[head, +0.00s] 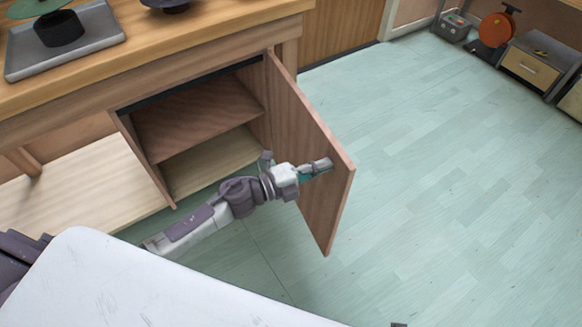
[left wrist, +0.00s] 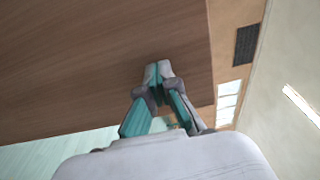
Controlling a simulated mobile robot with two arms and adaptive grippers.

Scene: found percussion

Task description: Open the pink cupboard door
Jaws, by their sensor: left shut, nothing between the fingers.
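The pinkish-brown cupboard door (head: 308,118) stands swung wide open on the right side of the cupboard (head: 205,122). The cupboard's inside shows, with a shelf and no objects that I can see. My left gripper (head: 328,165) is at the inner face of the door, toward its free edge. In the left wrist view the shut fingertips (left wrist: 158,72) meet over the wooden door panel (left wrist: 100,55), with nothing between them. I cannot tell whether they touch it. My right gripper is not in view.
The wooden worktop (head: 160,62) above holds a grey tray-like device (head: 95,58) and a dark round thing. Pale green floor (head: 440,170) lies clear to the right of the door. A small drawer unit (head: 530,68) and a red-orange round object (head: 497,30) stand far right.

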